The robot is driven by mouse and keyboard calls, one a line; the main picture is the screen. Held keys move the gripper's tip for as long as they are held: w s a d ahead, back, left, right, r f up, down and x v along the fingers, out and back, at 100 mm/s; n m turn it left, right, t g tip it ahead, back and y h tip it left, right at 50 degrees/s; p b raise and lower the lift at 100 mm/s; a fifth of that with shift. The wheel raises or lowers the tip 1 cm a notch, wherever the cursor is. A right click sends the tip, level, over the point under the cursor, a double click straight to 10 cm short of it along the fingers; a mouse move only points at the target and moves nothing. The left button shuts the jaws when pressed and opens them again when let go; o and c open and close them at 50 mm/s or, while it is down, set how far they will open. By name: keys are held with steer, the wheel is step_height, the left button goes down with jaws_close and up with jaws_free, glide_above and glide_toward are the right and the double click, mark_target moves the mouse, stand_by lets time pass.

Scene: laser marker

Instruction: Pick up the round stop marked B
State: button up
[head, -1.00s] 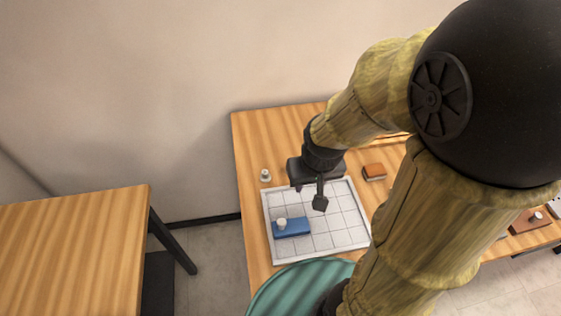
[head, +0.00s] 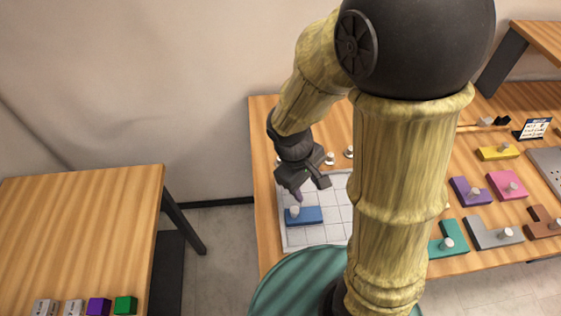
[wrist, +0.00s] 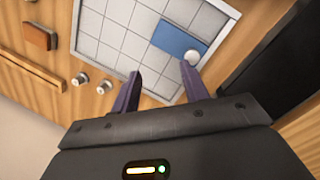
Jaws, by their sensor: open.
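Small round metal-topped stops stand on the wooden table behind the white grid board. Two show clearly in the head view, a left one (head: 330,158) and a right one (head: 349,152). Two also show in the wrist view, one (wrist: 80,79) nearer the brown block and one (wrist: 104,87) nearer my fingers. I cannot read a letter on any of them, so I cannot tell which is B. My gripper (head: 311,188) is open and empty above the grid board (head: 335,233); its purple fingers (wrist: 161,72) are apart, and the stops lie to their left in the wrist view.
A blue block (head: 310,216) with a pale knob lies on the board. Coloured blocks with knobs, such as a purple one (head: 466,190), lie on the right of the table. A brown block (wrist: 38,37) is beside the board. A green round surface (head: 285,290) is in front.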

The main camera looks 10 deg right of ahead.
steer(key=a+f+n+h, duration=0.1)
steer(key=a+n+h, duration=0.1)
steer(key=n, duration=0.1)
steer(key=w+a+f+n+t+h, duration=0.1)
steer(key=a+n+h, duration=0.1)
steer(key=n, duration=0.1)
steer(key=a+f+n+t+h, duration=0.1)
steer(key=a+n, duration=0.1)
steer(key=n, duration=0.2)
steer(key=shift+w+a+h+b, duration=0.2)
steer(key=shift+w+h+b, duration=0.15)
steer(key=shift+w+h, duration=0.05)
steer(key=w+a+n+t+h, duration=0.1)
steer(key=w+a+n+t, duration=0.1)
steer(key=a+n+t, duration=0.5)
steer(key=a+n, duration=0.1)
steer(key=a, duration=0.2)
steer(key=shift+a+f+n+t+b, duration=0.3)
steer(key=shift+a+f+n+t, duration=0.05)
steer(key=shift+a+n+t, duration=0.05)
steer(key=p, duration=0.1)
glide_toward(278, 160)
steer(key=x, duration=0.4)
steer(key=shift+w+f, duration=0.25)
steer(key=shift+f, duration=0.05)
steer(key=shift+p+x, duration=0.75)
steer(key=shift+x, duration=1.8)
steer(key=shift+d+r, duration=0.15)
